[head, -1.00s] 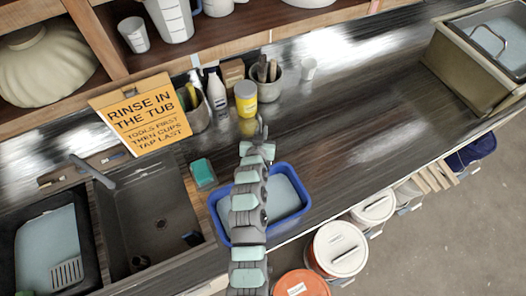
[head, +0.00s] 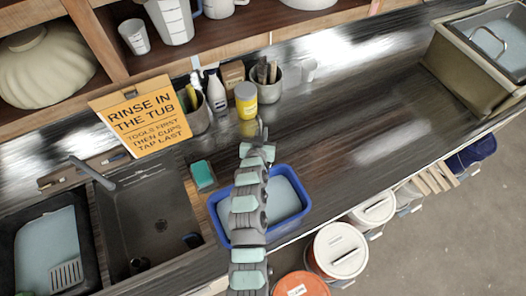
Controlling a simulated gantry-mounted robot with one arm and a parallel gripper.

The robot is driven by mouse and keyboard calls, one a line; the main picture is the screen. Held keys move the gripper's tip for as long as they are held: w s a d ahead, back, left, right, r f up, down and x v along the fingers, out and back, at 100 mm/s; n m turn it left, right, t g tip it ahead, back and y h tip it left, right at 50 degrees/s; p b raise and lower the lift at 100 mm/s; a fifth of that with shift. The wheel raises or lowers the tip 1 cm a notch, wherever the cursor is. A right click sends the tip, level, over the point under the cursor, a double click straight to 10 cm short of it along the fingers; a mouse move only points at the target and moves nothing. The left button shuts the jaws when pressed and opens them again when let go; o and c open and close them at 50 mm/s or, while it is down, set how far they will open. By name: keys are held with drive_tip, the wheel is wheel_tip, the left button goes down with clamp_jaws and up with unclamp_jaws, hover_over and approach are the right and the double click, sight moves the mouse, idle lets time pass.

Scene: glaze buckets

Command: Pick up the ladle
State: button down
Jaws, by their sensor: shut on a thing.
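My gripper (head: 260,140) is at the far end of my arm, above the counter just behind the blue tub. It is shut on a thin grey piece with a hooked end, which looks like the handle of the ladle (head: 261,127). The hooked end sticks up past the gripper, in front of the yellow-labelled jar. The ladle's bowl does not show; my arm hides what is below. The fingertips are small and partly hidden.
The blue tub (head: 220,232) of pale liquid lies under my arm. Behind the gripper stand a yellow jar (head: 246,101), a white bottle (head: 216,92) and tool crocks (head: 268,88). A sink (head: 160,215) and orange sign (head: 146,115) are left.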

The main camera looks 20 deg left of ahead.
wheel_tip(320, 180, up, 20)
drive_tip(key=b, duration=0.4)
idle(2.0)
